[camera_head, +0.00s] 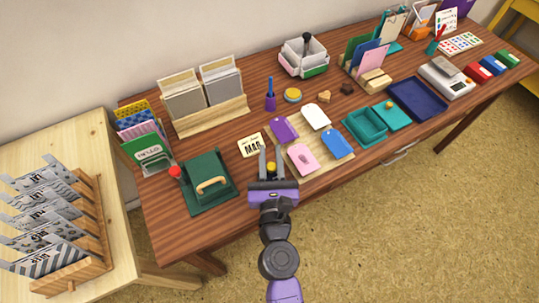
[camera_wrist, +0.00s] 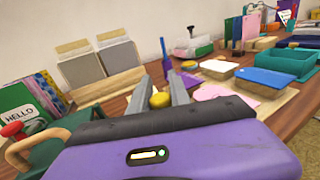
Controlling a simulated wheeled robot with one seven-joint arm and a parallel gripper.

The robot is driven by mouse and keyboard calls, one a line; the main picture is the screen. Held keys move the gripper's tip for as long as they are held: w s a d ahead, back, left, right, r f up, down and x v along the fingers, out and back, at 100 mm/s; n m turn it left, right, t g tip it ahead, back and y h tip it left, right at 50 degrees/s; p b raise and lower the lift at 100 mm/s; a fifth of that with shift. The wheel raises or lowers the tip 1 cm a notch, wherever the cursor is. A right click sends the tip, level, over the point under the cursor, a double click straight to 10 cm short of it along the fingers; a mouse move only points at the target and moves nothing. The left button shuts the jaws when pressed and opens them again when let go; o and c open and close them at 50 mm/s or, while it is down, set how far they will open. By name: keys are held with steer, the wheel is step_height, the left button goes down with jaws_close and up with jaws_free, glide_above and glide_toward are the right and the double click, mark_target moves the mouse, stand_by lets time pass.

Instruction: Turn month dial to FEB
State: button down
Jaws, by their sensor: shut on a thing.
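The month dial's cream plate (camera_head: 251,145) lies on the wooden table, with dark lettering that appears to read MAR. A small yellow knob (camera_head: 271,167) sits at its lower right, between the fingers of my gripper (camera_head: 271,160). The knob also shows in the wrist view (camera_wrist: 160,99), with a grey finger on each side. My gripper is shut on this yellow knob.
A green press (camera_head: 207,188) with a wooden handle stands to the left. Purple (camera_head: 284,130), white (camera_head: 316,116), pink (camera_head: 301,158) and blue (camera_head: 338,145) tags lie close on the right. Teal trays (camera_head: 366,126) stand beyond them. Card holders stand behind.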

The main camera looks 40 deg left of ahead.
mark_target(268, 170)
steer(key=shift+m+t+h+b, duration=0.3)
steer(key=shift+m, duration=0.1)
steer(key=m+t+h+b, duration=0.2)
steer(key=h, duration=0.1)
steer(key=m+t+h+b, duration=0.1)
steer(key=h, duration=0.1)
steer(key=shift+w+d+f+m, duration=0.1)
steer(key=shift+w+d+m, duration=0.15)
steer(key=shift+d+m, duration=0.1)
steer(key=shift+w+d+m+t+h+b, duration=0.1)
steer(key=shift+d+m+t+h+b, duration=0.1)
steer(key=shift+m+h+b, duration=0.5)
steer(key=shift+d+m+t+h+b, duration=0.2)
steer(key=shift+m+h, duration=0.2)
steer(key=shift+h, duration=0.7)
steer(key=shift+w+d+m+t+h+b, duration=0.1)
steer(key=shift+m+t+h+b, duration=0.1)
steer(key=shift+m+h+b, duration=0.5)
steer(key=shift+d+m+h+b, duration=0.25)
steer(key=shift+m+h+b, duration=0.45)
steer(key=shift+h, duration=0.7)
steer(key=c, duration=1.2)
jaws_free()
steer(key=shift+c, duration=0.2)
steer(key=shift+s+a, duration=0.15)
steer(key=shift+s, duration=1.85)
steer(key=shift+s+a, duration=0.1)
steer(key=shift+s, duration=1.85)
